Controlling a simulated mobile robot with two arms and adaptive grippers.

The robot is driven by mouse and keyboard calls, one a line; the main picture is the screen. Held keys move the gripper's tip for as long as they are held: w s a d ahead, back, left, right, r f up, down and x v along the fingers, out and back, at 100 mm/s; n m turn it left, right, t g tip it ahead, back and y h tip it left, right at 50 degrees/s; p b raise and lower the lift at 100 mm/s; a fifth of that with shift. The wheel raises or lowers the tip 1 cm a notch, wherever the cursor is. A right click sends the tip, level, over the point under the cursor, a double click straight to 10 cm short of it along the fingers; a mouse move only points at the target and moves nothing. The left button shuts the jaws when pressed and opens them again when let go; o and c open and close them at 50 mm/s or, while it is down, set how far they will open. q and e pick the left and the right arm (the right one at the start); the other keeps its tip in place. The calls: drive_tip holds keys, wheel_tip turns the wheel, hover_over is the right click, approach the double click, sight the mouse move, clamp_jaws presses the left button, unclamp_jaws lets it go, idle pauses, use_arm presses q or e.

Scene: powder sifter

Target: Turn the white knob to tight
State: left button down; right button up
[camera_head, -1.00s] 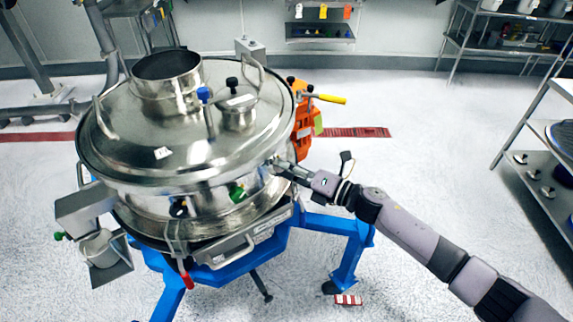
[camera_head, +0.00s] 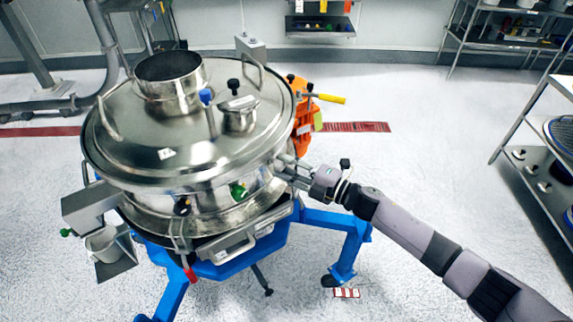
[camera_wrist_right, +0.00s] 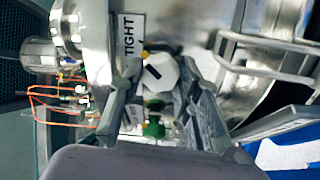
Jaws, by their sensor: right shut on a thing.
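The white knob (camera_wrist_right: 161,72) shows in the right wrist view, with a black slanted mark across its face. A label reading TIGHT (camera_wrist_right: 131,38) is on the steel just up and left of it. My right gripper (camera_wrist_right: 160,68) has one finger on each side of the knob and is shut on it. In the head view, my right gripper (camera_head: 284,166) reaches the right side of the steel sifter (camera_head: 200,197), below the lid rim. The knob cannot be made out clearly there. My left gripper is not in view.
The sifter stands on a blue frame (camera_head: 344,255). An orange part (camera_head: 303,112) with a yellow handle (camera_head: 331,98) is behind my gripper. A green knob (camera_wrist_right: 154,127) shows in the wrist view. A shelf rack (camera_head: 540,155) stands at right; the floor between is clear.

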idle(0.5)
drive_tip(key=o, duration=1.1)
drive_tip(key=shift+o, duration=0.2)
drive_tip(key=shift+d, duration=0.1)
drive_tip(key=v, duration=1.2)
drive_tip(key=shift+f, duration=0.1)
